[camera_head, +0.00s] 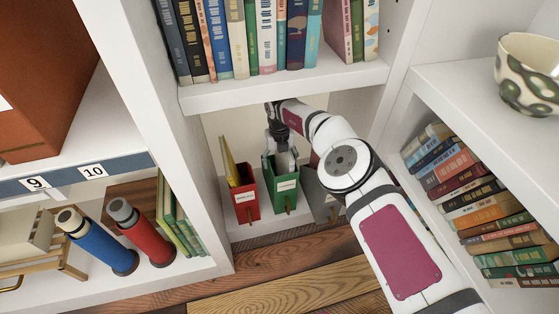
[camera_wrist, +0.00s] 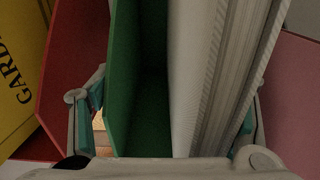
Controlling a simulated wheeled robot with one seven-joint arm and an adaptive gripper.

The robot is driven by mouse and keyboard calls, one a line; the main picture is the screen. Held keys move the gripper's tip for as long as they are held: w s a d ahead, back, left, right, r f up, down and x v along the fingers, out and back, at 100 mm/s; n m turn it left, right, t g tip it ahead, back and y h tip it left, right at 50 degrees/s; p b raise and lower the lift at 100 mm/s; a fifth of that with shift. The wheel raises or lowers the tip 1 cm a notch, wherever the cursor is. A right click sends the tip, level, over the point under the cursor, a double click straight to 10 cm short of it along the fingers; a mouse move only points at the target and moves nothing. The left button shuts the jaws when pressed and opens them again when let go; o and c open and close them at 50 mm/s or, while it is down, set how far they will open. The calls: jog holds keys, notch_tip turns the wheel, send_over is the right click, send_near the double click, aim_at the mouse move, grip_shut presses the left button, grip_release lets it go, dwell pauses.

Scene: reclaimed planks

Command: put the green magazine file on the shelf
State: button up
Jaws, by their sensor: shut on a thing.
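The green magazine file (camera_head: 287,190) is in the lower compartment of the white shelf (camera_head: 285,90), between a red file and a grey file. It has a white label and holds pale papers. My gripper (camera_head: 282,157) reaches down onto its top from above and is shut on it. In the wrist view, the fingers (camera_wrist: 170,120) straddle the green file (camera_wrist: 122,75) and its papers. I cannot tell whether its base touches the shelf board.
The red file (camera_head: 243,203) with a yellow book stands close on the left. The grey file (camera_head: 318,200) is close on the right, partly behind my arm.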

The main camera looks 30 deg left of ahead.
jog(key=shift+f, duration=0.3)
dwell(0.5)
jog(key=o, duration=2)
jog(key=shift+o, duration=0.2)
jog(key=shift+f, duration=0.1)
